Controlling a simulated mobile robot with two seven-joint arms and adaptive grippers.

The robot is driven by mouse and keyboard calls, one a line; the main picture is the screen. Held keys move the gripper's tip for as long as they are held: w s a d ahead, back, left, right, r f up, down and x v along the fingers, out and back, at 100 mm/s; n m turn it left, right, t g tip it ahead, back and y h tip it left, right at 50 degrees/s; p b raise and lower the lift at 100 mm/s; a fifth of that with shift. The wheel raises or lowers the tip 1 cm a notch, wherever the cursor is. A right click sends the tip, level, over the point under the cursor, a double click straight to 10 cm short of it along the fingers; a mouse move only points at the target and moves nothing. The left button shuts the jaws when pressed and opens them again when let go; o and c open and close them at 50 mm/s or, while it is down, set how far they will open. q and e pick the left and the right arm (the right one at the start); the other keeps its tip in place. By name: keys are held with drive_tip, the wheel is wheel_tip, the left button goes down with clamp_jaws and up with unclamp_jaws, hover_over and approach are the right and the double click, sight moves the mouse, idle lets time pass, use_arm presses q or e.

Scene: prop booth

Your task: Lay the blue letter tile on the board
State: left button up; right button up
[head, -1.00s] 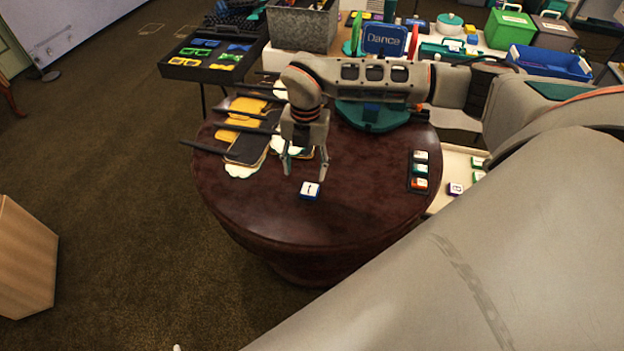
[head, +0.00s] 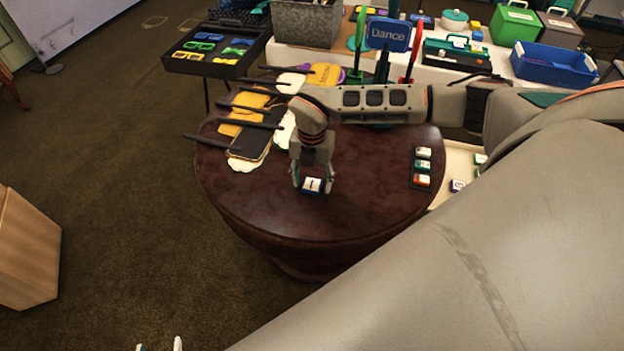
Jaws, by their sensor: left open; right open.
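The blue letter tile (head: 312,186), with a white top and a dark mark, lies on the dark round table (head: 350,215). My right gripper (head: 313,190) is down over it, open, with one finger on each side of the tile. I cannot tell whether the fingers touch it. The board (head: 413,183) is a narrow dark strip at the table's right side, with several letter tiles on it. Only the two fingertips of my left gripper (head: 159,345) show at the bottom edge, apart and empty, far from the table.
Several paddle-like signs (head: 250,147) with dark handles lie at the table's left, some handles overhanging the edge. A cream tray (head: 455,166) with tiles is beyond the right edge. The table front is clear. Behind stands a prop table with a blue bin (head: 553,66).

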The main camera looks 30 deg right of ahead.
drive_tip(key=c, duration=1.1)
drive_tip(key=shift+r, duration=0.15)
